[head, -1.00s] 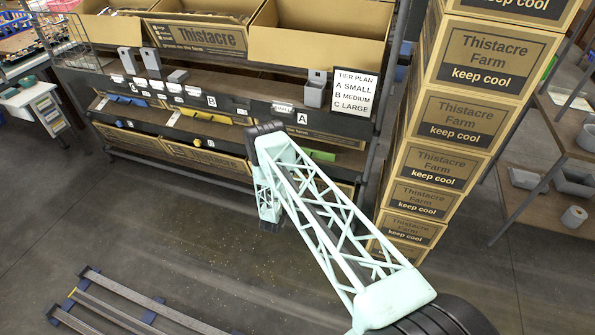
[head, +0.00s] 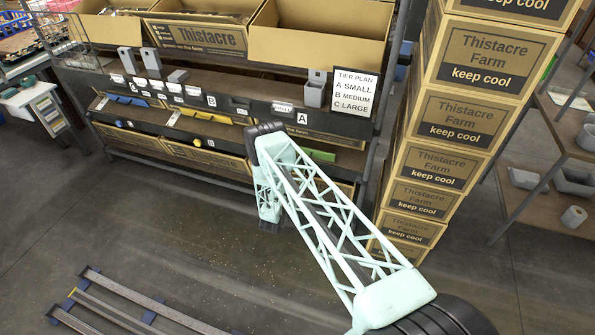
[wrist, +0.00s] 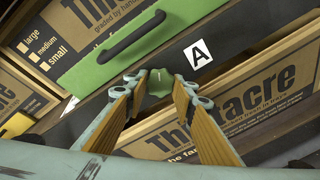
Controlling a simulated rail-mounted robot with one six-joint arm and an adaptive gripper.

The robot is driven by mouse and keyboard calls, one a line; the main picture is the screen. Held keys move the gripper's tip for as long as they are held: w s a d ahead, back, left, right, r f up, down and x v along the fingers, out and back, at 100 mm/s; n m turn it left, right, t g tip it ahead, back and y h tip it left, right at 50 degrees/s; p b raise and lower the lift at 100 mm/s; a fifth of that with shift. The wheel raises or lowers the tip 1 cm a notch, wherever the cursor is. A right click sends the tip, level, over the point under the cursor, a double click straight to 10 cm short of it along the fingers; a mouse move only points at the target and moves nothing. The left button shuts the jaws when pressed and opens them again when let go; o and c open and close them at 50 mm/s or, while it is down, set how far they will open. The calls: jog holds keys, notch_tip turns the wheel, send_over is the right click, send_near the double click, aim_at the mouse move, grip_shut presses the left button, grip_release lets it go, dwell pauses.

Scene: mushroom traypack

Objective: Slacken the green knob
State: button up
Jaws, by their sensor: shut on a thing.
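The green knob (wrist: 158,82) is a small faceted knob near the middle of the wrist view, just below a green drawer front (wrist: 100,75) with a dark handle (wrist: 130,38). My gripper (wrist: 158,84) has its two fingers on either side of the knob, tips at its sides, shut on it. In the head view my arm hides the knob and the fingers, while part of the green drawer front (head: 322,155) shows to the right of the arm.
A white "A" label (wrist: 198,54) sits right of the knob. Thistacre cardboard boxes (wrist: 265,85) lie close around. In the head view a tall stack of cartons (head: 455,120) stands right of my arm. Yellow (head: 200,116) and blue (head: 130,101) drawer fronts lie left. Floor rails (head: 130,308) lie lower left.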

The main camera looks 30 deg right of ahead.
jog(key=shift+n, duration=1.5)
jog(key=o, duration=0.8)
jog(key=shift+o, duration=0.2)
jog(key=shift+s+a, duration=0.1)
jog(key=v, duration=1.1)
jog(key=shift+s+a, duration=0.25)
jog(key=shift+r, duration=0.1)
